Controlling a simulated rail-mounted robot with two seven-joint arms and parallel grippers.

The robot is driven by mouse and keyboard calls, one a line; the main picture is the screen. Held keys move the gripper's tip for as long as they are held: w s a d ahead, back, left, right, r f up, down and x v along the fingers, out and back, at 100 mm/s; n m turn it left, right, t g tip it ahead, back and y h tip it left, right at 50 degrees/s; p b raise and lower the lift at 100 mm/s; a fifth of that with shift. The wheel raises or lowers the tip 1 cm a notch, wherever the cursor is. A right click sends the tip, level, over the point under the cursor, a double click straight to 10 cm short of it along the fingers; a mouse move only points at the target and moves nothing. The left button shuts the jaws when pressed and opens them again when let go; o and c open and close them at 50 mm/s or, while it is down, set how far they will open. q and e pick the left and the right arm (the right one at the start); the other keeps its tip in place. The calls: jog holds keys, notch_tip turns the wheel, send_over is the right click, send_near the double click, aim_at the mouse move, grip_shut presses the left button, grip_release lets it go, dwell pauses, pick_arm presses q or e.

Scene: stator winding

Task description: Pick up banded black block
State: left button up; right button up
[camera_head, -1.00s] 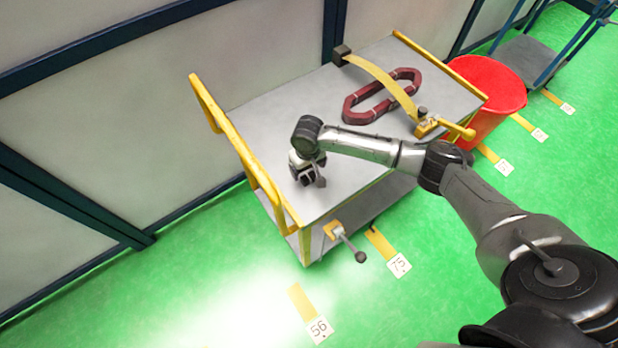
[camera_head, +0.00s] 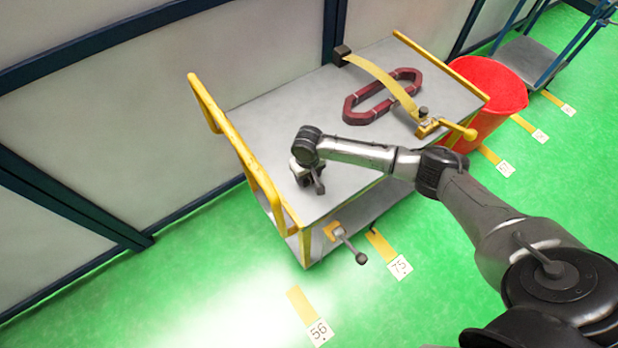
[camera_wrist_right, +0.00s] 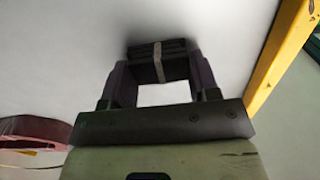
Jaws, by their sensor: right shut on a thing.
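The banded black block (camera_wrist_right: 142,68) is dark with a light band around its middle. In the right wrist view it sits between the two fingers of my right gripper (camera_wrist_right: 163,72), which is shut on it. In the head view my right gripper (camera_head: 312,183) points down over the near left part of the grey cart top (camera_head: 270,120). The block is mostly hidden there by the gripper. I cannot tell whether it touches the cart top. My left gripper is not in view.
A dark red oval coil (camera_head: 352,108) lies on the cart top under a yellow strap (camera_head: 378,74). A yellow rail (camera_head: 262,178) edges the cart's left side. A red bucket (camera_head: 500,95) stands at its right. The cart top left of the coil is clear.

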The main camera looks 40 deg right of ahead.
jog(key=shift+c, duration=0.9)
jog(key=shift+r, duration=0.15)
